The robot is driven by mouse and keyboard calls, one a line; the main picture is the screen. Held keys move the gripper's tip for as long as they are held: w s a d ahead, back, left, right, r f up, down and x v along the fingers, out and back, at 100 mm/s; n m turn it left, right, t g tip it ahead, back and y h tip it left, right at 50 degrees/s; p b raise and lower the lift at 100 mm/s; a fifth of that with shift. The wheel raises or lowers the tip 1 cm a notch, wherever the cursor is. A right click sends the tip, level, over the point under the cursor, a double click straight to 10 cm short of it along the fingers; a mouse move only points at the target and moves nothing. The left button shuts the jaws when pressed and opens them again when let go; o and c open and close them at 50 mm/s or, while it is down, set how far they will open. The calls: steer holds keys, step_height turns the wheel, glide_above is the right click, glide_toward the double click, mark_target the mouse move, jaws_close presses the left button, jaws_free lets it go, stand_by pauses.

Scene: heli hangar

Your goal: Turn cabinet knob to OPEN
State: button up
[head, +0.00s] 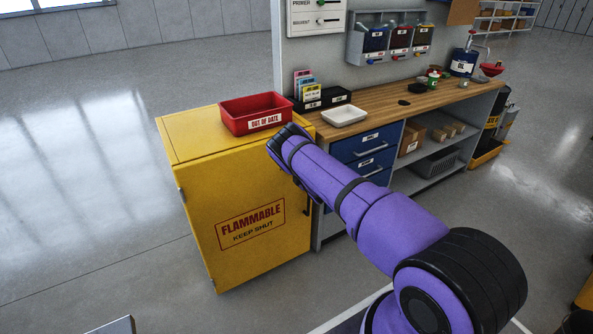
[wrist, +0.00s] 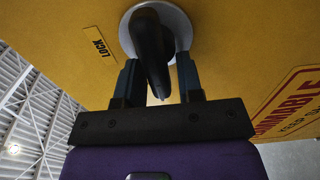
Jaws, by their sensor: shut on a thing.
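The yellow flammables cabinet (head: 245,215) stands left of the workbench, its door closed in the head view. In the wrist view its yellow face (wrist: 240,50) fills most of the picture. The dark knob (wrist: 150,45) sits on a pale round plate (wrist: 181,25), with a LOCK label (wrist: 97,41) to its left. My gripper (wrist: 158,85) has its two fingers on either side of the knob's handle and is shut on it. No OPEN label shows. In the head view my arm hides the knob and the gripper's fingers.
A red OUT OF DATE bin (head: 258,113) sits on the cabinet top. To the right is the wooden workbench (head: 440,88) with a white tray (head: 344,115), a black box of cards (head: 318,100) and blue drawers (head: 368,143). The floor left of the cabinet is clear.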

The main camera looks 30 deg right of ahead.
steer(key=shift+f, duration=0.1)
steer(key=o, duration=0.6)
steer(key=shift+o, duration=0.2)
steer(key=s, duration=1)
steer(key=shift+s+d, duration=0.25)
steer(key=shift+s, duration=0.15)
